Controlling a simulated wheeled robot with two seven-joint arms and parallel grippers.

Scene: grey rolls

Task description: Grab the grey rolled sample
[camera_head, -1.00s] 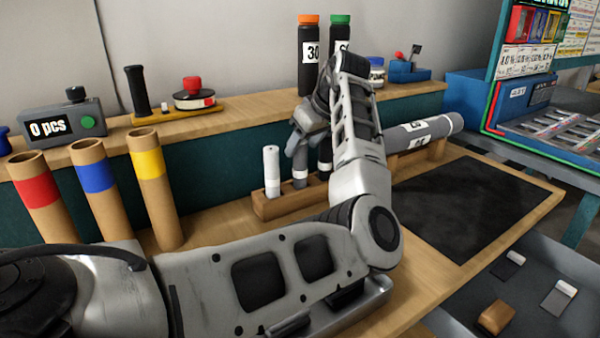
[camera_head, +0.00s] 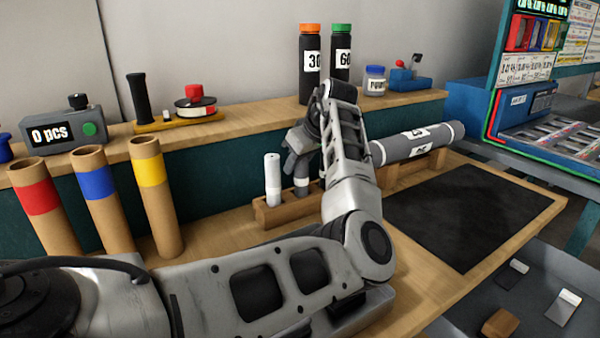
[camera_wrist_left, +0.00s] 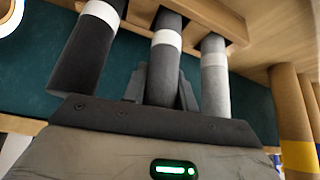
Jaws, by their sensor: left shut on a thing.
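A wooden rack (camera_head: 262,216) on the bench holds upright rolls with white bands. The mid-grey roll (camera_head: 301,187) stands in the middle of the row. My left gripper (camera_head: 298,160) is shut on this roll from above; the wrist view shows the roll (camera_wrist_left: 164,75) between the two fingers (camera_wrist_left: 161,85). A paler roll (camera_head: 272,180) stands to its left in the head view and also shows in the wrist view (camera_wrist_left: 215,75). A dark roll (camera_wrist_left: 88,50) is on the other side; my arm mostly hides it in the head view. My right gripper is out of view.
Cardboard tubes with red (camera_head: 40,200), blue (camera_head: 97,185) and yellow (camera_head: 150,178) bands stand left. A large grey roll (camera_head: 415,143) lies on a wooden stand behind a black mat (camera_head: 470,208). Bottles (camera_head: 309,75) stand on the back shelf. A grey tray (camera_head: 540,280) is at lower right.

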